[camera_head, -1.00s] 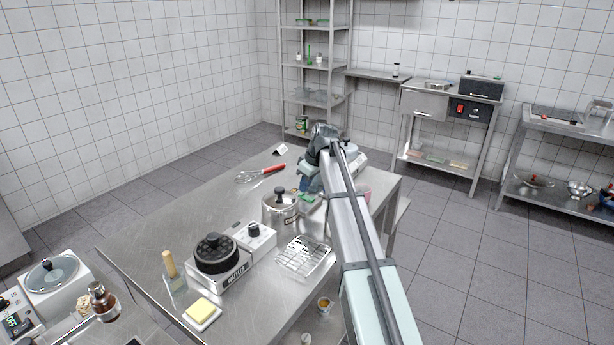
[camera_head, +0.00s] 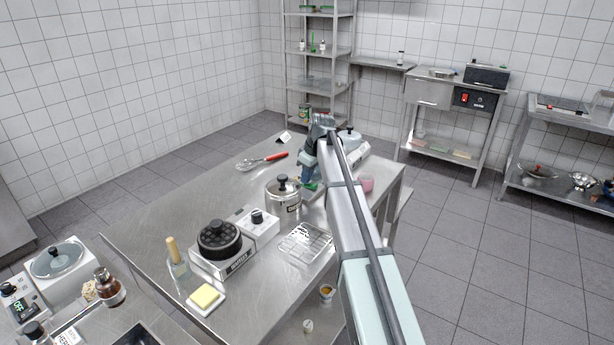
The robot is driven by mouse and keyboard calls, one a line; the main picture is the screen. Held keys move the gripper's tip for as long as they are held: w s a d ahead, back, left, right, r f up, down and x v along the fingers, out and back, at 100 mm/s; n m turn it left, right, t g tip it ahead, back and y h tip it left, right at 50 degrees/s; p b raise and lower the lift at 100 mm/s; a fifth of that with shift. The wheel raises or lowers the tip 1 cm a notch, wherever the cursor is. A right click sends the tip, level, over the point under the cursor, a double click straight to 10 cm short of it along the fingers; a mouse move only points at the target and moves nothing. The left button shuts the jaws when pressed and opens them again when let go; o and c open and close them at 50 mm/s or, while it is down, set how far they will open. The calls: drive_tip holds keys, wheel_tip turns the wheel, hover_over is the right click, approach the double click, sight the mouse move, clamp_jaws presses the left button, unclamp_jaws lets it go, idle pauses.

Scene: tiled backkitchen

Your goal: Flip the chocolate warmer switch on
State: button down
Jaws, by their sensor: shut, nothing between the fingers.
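My gripper (camera_head: 308,180) points down over the steel table, just behind and right of a lidded steel pot (camera_head: 284,195). It looks shut and empty, though its fingertips are small and partly lost against the clutter. A light appliance with a domed, knobbed lid (camera_head: 349,136) stands behind my arm, which hides part of it. I cannot tell which of these is the chocolate warmer. No warmer switch is clearly visible near my gripper.
A waffle iron (camera_head: 232,266), wire rack (camera_head: 306,242), butter dish (camera_head: 206,299) and whisk (camera_head: 262,161) lie on the table. A pink cup (camera_head: 366,184) stands right of my arm. A red switch (camera_head: 464,98) shows on the back bench. The table's left part is clear.

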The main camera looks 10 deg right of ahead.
sight(311, 185)
drive_tip(key=shift+s+d, duration=0.15)
drive_tip(key=shift+s+d+r, duration=0.15)
drive_tip(key=shift+s+d, duration=0.3)
drive_tip(key=shift+r, duration=0.1)
drive_tip(key=shift+w+r, duration=0.1)
drive_tip(key=shift+r, duration=0.2)
wheel_tip(311, 185, up, 13)
idle(0.5)
drive_tip(key=shift+d, duration=0.1)
